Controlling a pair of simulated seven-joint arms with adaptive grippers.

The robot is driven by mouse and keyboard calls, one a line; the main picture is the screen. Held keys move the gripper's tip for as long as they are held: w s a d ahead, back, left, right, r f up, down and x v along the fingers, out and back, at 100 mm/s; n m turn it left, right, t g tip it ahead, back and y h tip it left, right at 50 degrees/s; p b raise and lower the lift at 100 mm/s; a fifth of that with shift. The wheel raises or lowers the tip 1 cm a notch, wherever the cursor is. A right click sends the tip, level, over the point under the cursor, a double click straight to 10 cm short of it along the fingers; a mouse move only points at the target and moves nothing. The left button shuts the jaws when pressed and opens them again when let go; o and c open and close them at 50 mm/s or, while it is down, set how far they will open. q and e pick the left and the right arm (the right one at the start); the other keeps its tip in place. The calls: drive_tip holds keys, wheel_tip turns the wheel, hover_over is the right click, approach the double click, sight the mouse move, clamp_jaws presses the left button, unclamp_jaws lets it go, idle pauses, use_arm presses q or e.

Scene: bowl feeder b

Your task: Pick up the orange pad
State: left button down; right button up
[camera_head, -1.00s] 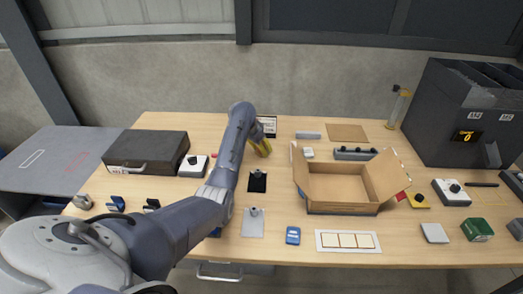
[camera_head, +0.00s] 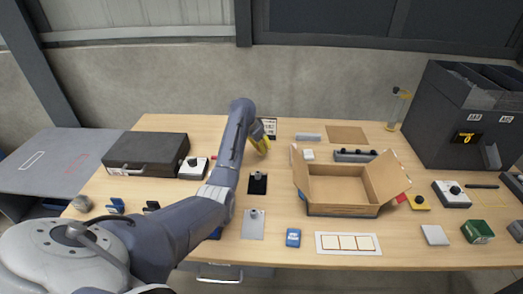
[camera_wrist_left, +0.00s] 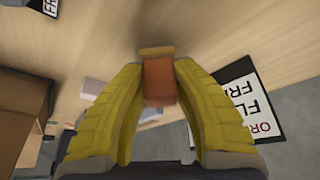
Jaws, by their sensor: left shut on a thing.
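The orange pad (camera_wrist_left: 158,82) is a small orange-brown block in the left wrist view. It sits between the yellow fingers of my left gripper (camera_wrist_left: 158,75), which is shut on it. Its far end sticks out past the fingertips. In the head view my left gripper (camera_head: 262,146) is at the back middle of the table, just in front of the printed sign (camera_head: 270,126). The pad is hidden by the hand there. I cannot tell whether the pad is clear of the table top. My right gripper is not in view.
The printed sign (camera_wrist_left: 249,102) is close beside the fingers in the wrist view. An open cardboard box (camera_head: 342,210) stands to the right of the arm. A dark case (camera_head: 146,150) lies to the left. Tall dark bins (camera_head: 440,115) stand at the back right.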

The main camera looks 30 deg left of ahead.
use_arm(q)
wheel_tip(320, 180, up, 18)
idle(0.4)
drive_tip(key=shift+f, duration=0.1)
drive_tip(key=c, duration=1.8)
unclamp_jaws()
clamp_jaws()
drive_tip(key=shift+s, duration=0.15)
